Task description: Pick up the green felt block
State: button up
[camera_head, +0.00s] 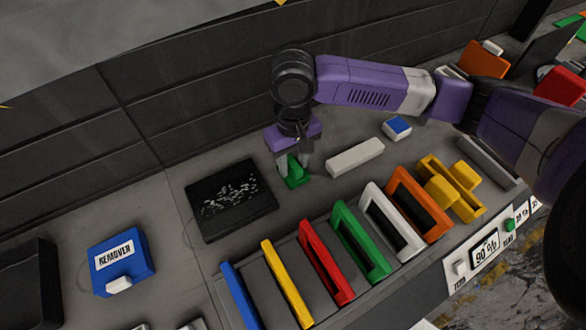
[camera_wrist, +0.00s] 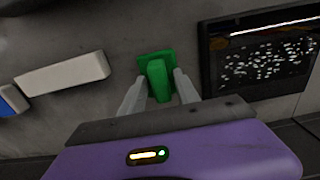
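The green felt block (camera_head: 295,176) stands on the grey bench top, just right of a dark square tray. It has a wider flat base and a raised ridge, seen clearly in the wrist view (camera_wrist: 158,78). My gripper (camera_head: 294,166) points down at it with its two pale fingers apart. In the wrist view the fingers (camera_wrist: 158,82) lie on either side of the raised ridge, with a gap visible at least on the left. The head view does not show clear contact, as the fingers partly cover the block.
The dark tray (camera_head: 205,225) with pale flecks lies left of the block. A white bar (camera_head: 355,157) and a blue-and-white block (camera_head: 397,128) lie to the right. A row of coloured frames, including a red one (camera_head: 318,262), stands in front. A blue remover box (camera_head: 121,262) sits at left.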

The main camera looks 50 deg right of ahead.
aim_at(293, 162)
grip_shut()
jog(key=shift+r, duration=0.15)
notch_tip(293, 162, up, 20)
jog(key=p, duration=0.2)
jog(key=shift+p, duration=0.3)
